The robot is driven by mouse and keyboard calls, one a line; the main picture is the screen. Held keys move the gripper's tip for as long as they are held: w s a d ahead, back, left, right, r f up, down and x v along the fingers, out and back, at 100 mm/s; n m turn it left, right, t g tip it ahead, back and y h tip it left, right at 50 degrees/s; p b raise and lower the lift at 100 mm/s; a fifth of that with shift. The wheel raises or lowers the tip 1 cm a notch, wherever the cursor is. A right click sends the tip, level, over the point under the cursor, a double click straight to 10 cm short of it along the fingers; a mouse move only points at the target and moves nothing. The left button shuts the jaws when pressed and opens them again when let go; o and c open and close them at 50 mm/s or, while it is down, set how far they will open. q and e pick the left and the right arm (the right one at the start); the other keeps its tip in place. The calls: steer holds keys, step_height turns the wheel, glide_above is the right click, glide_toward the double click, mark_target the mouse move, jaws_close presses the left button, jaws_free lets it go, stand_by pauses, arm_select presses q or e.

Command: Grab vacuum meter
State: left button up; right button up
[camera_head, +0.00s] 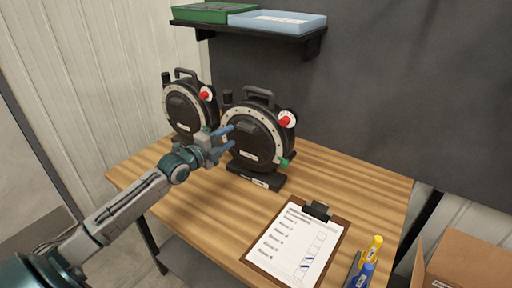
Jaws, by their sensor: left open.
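Two dark round meters with top handles stand upright on the wooden table. The right meter (254,140) has a light ring, a red knob at its upper right and a green part at its lower right. The left meter (184,108) stands further back and also has a red knob; its lower part is partly hidden by my left gripper. My left gripper (228,139) is open, with its blue fingers in front of the left edge of the right meter. I cannot tell whether they touch it. Nothing shows between the fingers. My right gripper is not in view.
A clipboard with a checklist (288,246) lies at the table's front. Yellow and blue tools (369,262) lie right of it. A shelf (256,31) with green and blue boxes hangs above. A cardboard box (468,264) stands at the lower right. The table's right side (360,180) is clear.

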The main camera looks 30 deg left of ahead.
mark_target(241, 128)
arm_select(q)
steer(key=shift+w+d+b, duration=0.2)
steer(key=shift+w+b, duration=0.5)
steer(key=shift+w, duration=0.15)
steer(key=shift+w+d+r+b, duration=0.1)
steer(key=shift+w+d+b, duration=0.1)
steer(key=shift+w, duration=0.75)
steer(key=shift+w+d+r+b, duration=0.1)
steer(key=shift+w+d+b, duration=0.1)
steer(key=shift+w, duration=0.75)
steer(key=shift+s, duration=0.1)
jaws_close()
steer(key=shift+r, duration=0.2)
